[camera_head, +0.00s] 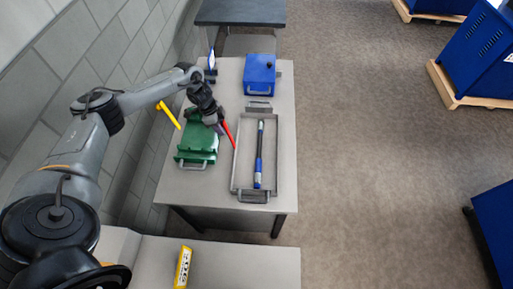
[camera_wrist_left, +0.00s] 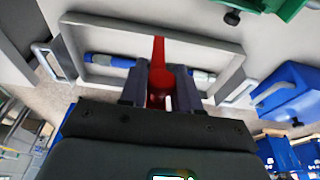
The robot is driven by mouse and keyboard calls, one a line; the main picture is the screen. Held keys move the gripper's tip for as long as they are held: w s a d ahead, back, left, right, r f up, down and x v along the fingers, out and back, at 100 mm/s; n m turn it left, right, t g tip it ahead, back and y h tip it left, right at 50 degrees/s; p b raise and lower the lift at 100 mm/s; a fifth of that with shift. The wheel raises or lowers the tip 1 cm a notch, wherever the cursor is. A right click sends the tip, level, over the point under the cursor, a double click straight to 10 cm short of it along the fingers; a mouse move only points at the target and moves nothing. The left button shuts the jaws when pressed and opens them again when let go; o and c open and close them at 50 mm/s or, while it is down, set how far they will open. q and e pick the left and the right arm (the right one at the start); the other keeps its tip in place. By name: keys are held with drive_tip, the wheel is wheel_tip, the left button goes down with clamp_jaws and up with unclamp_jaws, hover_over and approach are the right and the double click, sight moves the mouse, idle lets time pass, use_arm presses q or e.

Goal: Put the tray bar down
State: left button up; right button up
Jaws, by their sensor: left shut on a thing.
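My left gripper (camera_head: 219,127) is shut on a slim red bar (camera_head: 229,136), which slants down toward the tray's left wall. In the left wrist view the red bar (camera_wrist_left: 158,58) sticks out between my gripper's fingers (camera_wrist_left: 157,88) and crosses in front of the tray. I cannot tell whether its end touches anything. The grey metal tray (camera_head: 274,150), with a handle at each end, lies on the table. A blue and black rod-shaped tool (camera_head: 259,155) lies lengthwise inside it; it also shows in the left wrist view (camera_wrist_left: 108,60). My right gripper is not in view.
A green case (camera_head: 198,142) stands left of the tray, close to my gripper. A blue box (camera_head: 260,75) is behind the tray. A yellow tool (camera_head: 168,114) is near the wall. A yellow item (camera_head: 183,267) lies on the front surface. The table's right strip is clear.

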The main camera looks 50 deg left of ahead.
use_arm(q)
drive_tip(key=w+d, duration=0.6)
drive_tip(key=d, duration=0.1)
drive_tip(key=shift+w+r, duration=0.15)
drive_tip(key=shift+w, duration=0.05)
idle(0.6)
drive_tip(key=shift+w, duration=0.1)
drive_tip(key=w+d+f+b, duration=0.5)
drive_tip(key=d, duration=0.1)
drive_tip(key=shift+w+d+b, duration=0.2)
drive_tip(key=shift+w+b, duration=0.15)
drive_tip(key=shift+w, duration=0.05)
idle(0.9)
drive_tip(key=shift+f, duration=0.2)
